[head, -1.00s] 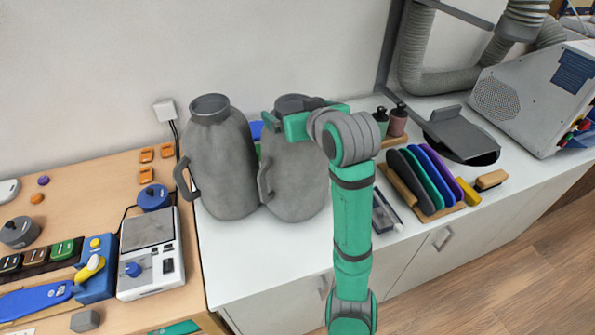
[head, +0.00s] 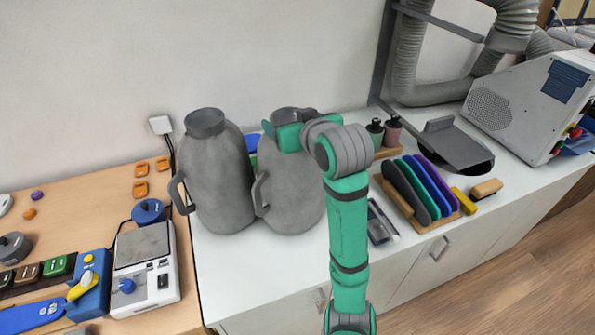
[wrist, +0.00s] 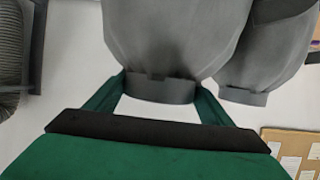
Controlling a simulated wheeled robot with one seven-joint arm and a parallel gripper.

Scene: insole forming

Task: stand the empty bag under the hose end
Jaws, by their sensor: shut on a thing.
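Two grey bags with round necks and side handles stand upright side by side on the white counter, the left bag (head: 218,180) and the right bag (head: 290,195). My gripper (head: 287,125) is shut on the neck of the right bag. In the wrist view the held neck (wrist: 160,90) sits between my green fingers, and the other bag (wrist: 265,55) is beside it. I cannot tell whether the held bag is clear of the counter. A grey ribbed hose (head: 408,70) is at the upper right; I cannot make out its open end.
A grey plate over a dark opening (head: 455,145) and a white machine (head: 525,100) are at the right. A rack of coloured insoles (head: 420,190) and small bottles (head: 385,132) lie between. A wooden table with a scale (head: 145,270) is at the left.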

